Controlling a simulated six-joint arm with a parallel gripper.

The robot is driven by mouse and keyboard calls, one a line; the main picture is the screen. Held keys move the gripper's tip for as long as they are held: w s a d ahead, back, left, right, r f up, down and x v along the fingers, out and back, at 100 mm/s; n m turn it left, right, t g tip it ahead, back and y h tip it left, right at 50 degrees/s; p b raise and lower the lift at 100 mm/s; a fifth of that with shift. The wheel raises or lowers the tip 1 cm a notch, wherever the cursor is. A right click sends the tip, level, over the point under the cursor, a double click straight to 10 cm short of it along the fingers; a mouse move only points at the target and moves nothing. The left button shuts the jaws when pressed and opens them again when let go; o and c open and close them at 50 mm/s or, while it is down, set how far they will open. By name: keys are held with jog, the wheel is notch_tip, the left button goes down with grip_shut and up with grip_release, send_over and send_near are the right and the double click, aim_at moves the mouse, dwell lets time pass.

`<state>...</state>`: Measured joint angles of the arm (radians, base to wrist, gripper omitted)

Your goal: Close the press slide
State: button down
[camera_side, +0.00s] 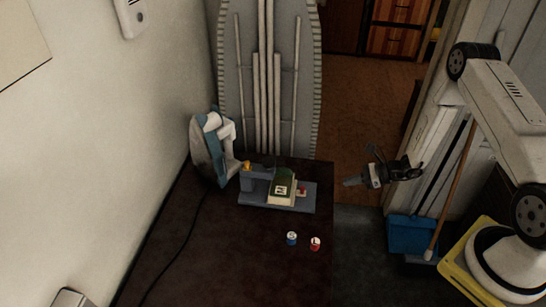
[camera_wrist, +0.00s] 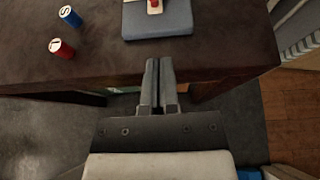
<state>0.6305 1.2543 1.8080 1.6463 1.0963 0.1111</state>
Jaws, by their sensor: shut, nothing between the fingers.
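The press (camera_side: 277,194) stands on the dark table. It has a grey-blue base plate, a block with a yellow knob (camera_side: 247,164) at its left end, and a green and cream slide (camera_side: 282,187) with a dark mark at the middle. A small red part (camera_side: 302,192) sits at the slide's right side. In the wrist view only the end of the base (camera_wrist: 158,24) and the red part (camera_wrist: 155,6) show. My gripper (camera_side: 352,182) is shut and empty, to the right of the press, beyond the table edge. Its fingers (camera_wrist: 153,66) point toward the base, apart from it.
An ironing board (camera_side: 267,80) leans behind. The table's right edge is clear.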

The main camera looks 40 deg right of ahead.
aim_at(304, 191)
jog(key=r+h, duration=0.1)
jog(key=r+g+h, duration=0.1)
jog(key=s+r+g, duration=0.1)
jog(key=r, duration=0.1)
jog(key=shift+a+h, duration=0.4)
jog(key=shift+f, duration=0.2)
jog(key=x, duration=1)
jog(key=shift+s, duration=0.1)
jog(key=shift+w+a, duration=0.8)
jog(key=shift+a, duration=0.05)
jog(key=shift+w+a+r, duration=0.1)
jog(key=shift+w+a, duration=0.45)
jog(key=shift+w, duration=0.05)
